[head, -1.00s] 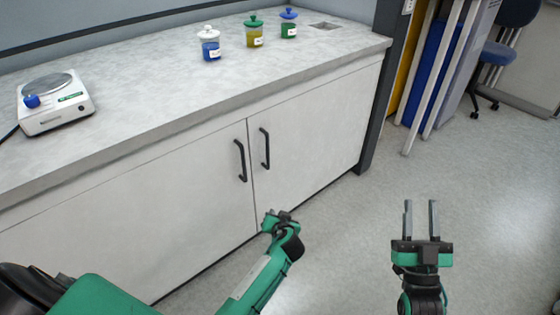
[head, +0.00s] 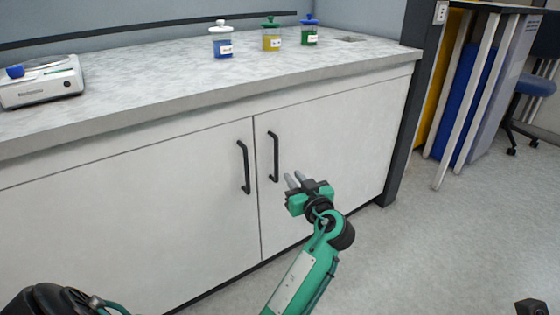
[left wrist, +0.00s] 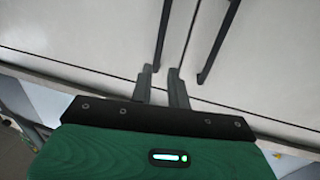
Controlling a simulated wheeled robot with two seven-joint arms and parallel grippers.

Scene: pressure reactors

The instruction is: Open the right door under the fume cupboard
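The right door (head: 335,150) under the fume cupboard is flush with the cabinet front and looks closed. Its black upright handle (head: 274,157) stands beside the seam. The left door (head: 130,205) is also closed, with its own black handle (head: 243,167). My left gripper (head: 293,180) is open and empty, just right of and low beside the right door's handle. In the left wrist view its fingers (left wrist: 162,72) are apart, and a black handle (left wrist: 163,35), apparently the right door's, lines up with their gap. Contact is not visible. My right gripper's fingers are out of view.
The worktop (head: 170,75) overhangs the doors. It carries a scale (head: 42,88) and three jars with white, green and blue lids (head: 222,42). A dark post (head: 408,130) stands at the cabinet's right end. Floor (head: 430,245) in front is clear.

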